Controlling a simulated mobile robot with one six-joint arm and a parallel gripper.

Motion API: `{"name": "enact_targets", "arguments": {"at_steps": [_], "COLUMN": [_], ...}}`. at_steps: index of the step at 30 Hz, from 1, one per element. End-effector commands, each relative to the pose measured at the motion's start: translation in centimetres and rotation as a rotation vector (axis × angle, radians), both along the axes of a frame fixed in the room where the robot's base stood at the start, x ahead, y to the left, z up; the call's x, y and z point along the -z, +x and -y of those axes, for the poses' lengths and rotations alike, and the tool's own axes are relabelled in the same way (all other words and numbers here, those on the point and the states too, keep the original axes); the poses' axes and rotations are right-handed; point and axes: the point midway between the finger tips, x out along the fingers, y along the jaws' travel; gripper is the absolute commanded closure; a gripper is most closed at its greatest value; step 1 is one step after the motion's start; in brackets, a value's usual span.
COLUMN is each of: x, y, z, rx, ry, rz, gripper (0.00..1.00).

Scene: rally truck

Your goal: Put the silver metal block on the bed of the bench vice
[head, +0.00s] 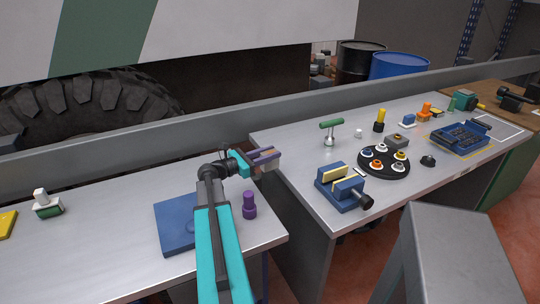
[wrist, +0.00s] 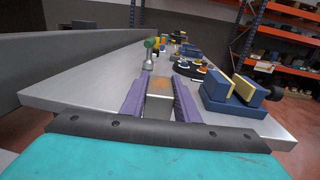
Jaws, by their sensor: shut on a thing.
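My gripper (head: 267,157) has purple fingers and is above the gap between the two benches. It is shut on the silver metal block, which shows between the fingers in the wrist view (wrist: 158,102) with a brownish tint. In the head view the block is mostly hidden by the fingers. The bench vice (head: 345,187) is blue with cream jaw faces and a dark screw end. It stands on the right bench, to the right of and apart from my gripper. Its jaws are apart, with a gap between them. In the wrist view the vice (wrist: 235,95) is at the right.
A green-handled tool (head: 330,130) stands behind the vice. A round black tray (head: 383,161) with coloured rings is to its right. A blue plate (head: 178,226) and a purple knob (head: 249,205) are on the left bench.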

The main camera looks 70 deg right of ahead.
Motion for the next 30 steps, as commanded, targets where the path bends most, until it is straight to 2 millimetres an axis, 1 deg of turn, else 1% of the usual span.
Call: {"name": "enact_targets", "arguments": {"at_steps": [5,8,11,14,18,20,24,30], "x": [0.0,0.0,0.1,0.3,0.5,0.6,0.8,1.1], "y": [0.9,2.3,4.5,7.2,11.4,13.1,17.1,22.4], "z": [-0.4,-0.9,-1.8,-3.1,-5.4,-6.4,-9.0,-13.2], "rx": [-0.014,-0.035,-0.068,-0.111,-0.179,-0.209,-0.277,-0.375], "ry": [-0.001,-0.001,-0.001,-0.001,-0.001,-0.001,-0.002,-0.001], "rz": [-0.001,-0.001,-0.001,-0.001,0.0,0.0,-0.001,-0.002], "gripper": [1.0,1.0,1.0,1.0,1.0,1.0,1.0,1.0]}}
